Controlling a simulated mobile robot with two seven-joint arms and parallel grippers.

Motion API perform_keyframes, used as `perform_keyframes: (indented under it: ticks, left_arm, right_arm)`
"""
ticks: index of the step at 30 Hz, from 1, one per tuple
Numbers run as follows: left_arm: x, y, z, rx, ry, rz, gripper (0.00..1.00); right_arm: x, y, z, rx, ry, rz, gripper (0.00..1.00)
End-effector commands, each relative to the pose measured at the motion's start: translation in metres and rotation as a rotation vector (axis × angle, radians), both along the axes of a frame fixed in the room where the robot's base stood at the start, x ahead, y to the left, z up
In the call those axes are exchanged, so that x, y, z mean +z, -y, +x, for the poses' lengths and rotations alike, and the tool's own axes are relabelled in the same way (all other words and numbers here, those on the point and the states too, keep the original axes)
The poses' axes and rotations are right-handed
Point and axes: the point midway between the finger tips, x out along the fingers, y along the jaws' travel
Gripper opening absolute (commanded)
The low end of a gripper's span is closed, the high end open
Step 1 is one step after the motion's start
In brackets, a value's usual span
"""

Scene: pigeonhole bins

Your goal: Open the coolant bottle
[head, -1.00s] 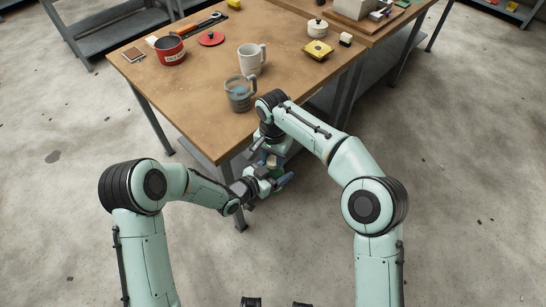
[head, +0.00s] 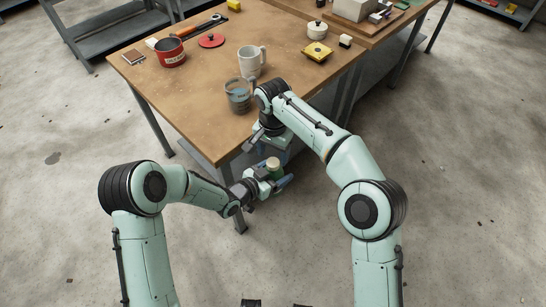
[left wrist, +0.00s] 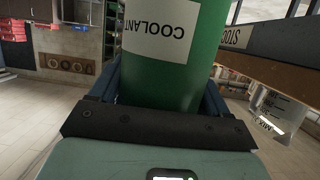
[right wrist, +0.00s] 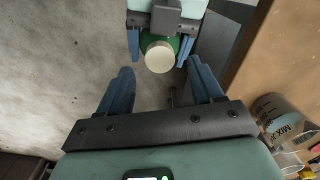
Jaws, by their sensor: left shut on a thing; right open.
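The green coolant bottle (left wrist: 172,75) is between the blue fingers of my left gripper (head: 277,181), which is shut on it. Its white COOLANT label shows in the left wrist view. A cream cap (right wrist: 160,57) sits on the bottle's top; it also shows in the head view (head: 273,163). My right gripper (right wrist: 162,88) is open and empty, pointing down over the cap. The cap shows between and beyond its fingers, apart from them. The bottle is held off the table, by its front corner.
The wooden workbench (head: 190,95) is close beside both grippers. A grey-blue measuring cup (head: 238,96) stands near its front edge, close to my right arm. The floor in front is clear.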

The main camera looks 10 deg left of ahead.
Motion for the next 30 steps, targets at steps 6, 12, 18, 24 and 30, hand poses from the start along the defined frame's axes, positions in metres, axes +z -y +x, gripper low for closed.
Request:
perform_keyframes:
  ticks: [6, 12, 18, 24, 30]
  left_arm:
    - [0.001, 0.000, 0.000, 0.000, 0.003, -0.001, 0.00]
    - [0.001, 0.000, 0.000, 0.000, 0.003, -0.001, 0.00]
    - [0.001, 0.000, 0.000, 0.000, 0.003, -0.001, 0.00]
    - [0.001, 0.000, 0.000, 0.000, 0.003, -0.001, 0.00]
    - [0.001, 0.000, 0.000, 0.000, 0.003, -0.001, 0.00]
  right_arm:
    - [0.015, 0.000, 0.000, -0.041, 0.002, 0.001, 0.62]
    - [0.039, 0.000, 0.000, -0.249, 0.001, -0.001, 0.62]
    - [0.028, 0.001, 0.000, -0.291, -0.004, -0.004, 0.62]
    - [-0.004, 0.001, -0.001, -0.289, -0.005, -0.004, 0.62]
    - [-0.028, 0.000, -0.001, -0.288, -0.004, -0.002, 0.62]
